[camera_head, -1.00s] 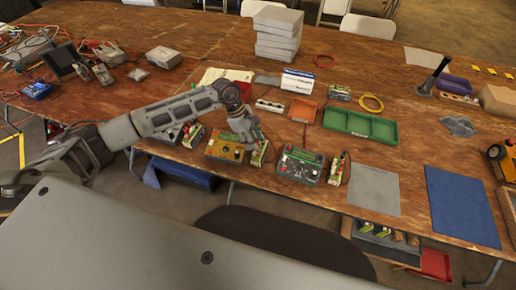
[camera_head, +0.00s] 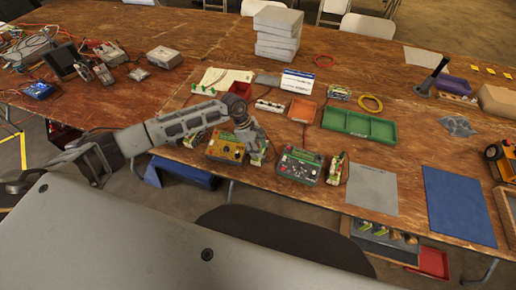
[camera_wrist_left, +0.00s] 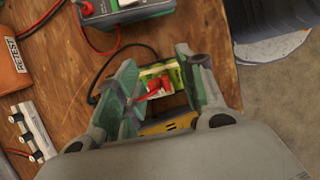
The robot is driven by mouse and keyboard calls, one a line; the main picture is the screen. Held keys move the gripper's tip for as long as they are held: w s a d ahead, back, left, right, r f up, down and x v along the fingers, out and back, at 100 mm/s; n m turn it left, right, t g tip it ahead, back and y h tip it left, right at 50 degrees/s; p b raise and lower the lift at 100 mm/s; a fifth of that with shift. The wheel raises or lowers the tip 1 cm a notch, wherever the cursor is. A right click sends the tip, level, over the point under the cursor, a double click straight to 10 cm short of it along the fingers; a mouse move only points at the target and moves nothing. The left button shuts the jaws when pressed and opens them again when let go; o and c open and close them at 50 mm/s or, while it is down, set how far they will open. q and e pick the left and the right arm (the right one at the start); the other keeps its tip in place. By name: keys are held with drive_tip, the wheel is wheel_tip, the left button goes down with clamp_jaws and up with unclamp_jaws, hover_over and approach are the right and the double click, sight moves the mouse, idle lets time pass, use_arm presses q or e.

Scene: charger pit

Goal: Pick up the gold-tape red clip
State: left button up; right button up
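Two red clips (camera_wrist_left: 157,86) sit close together on a green-and-white battery pack (camera_wrist_left: 162,78) in the left wrist view. I cannot make out gold tape on either one. My left gripper (camera_wrist_left: 157,70) is open, with one finger on each side of the pack and clips, and nothing is clearly gripped. In the head view my left gripper (camera_head: 254,152) points down beside the orange charger (camera_head: 224,147) and largely hides this pack. A black lead runs beside the pack in the wrist view. My right gripper is not in view.
A green charger (camera_head: 299,165) stands just right of the gripper, with another battery pack (camera_head: 335,168) beside it. An orange tray (camera_head: 302,110) and a green tray (camera_head: 359,124) lie behind. A grey mat (camera_head: 373,189) lies bare at the right, near the table's front edge.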

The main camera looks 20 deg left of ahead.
use_arm(q)
drive_tip(key=shift+c, duration=0.5)
clamp_jaws()
drive_tip(key=shift+r, duration=0.1)
wheel_tip(320, 180, up, 9)
drive_tip(key=shift+f+b, duration=0.2)
drive_tip(key=shift+b, duration=0.55)
drive_tip(key=shift+r, duration=0.6)
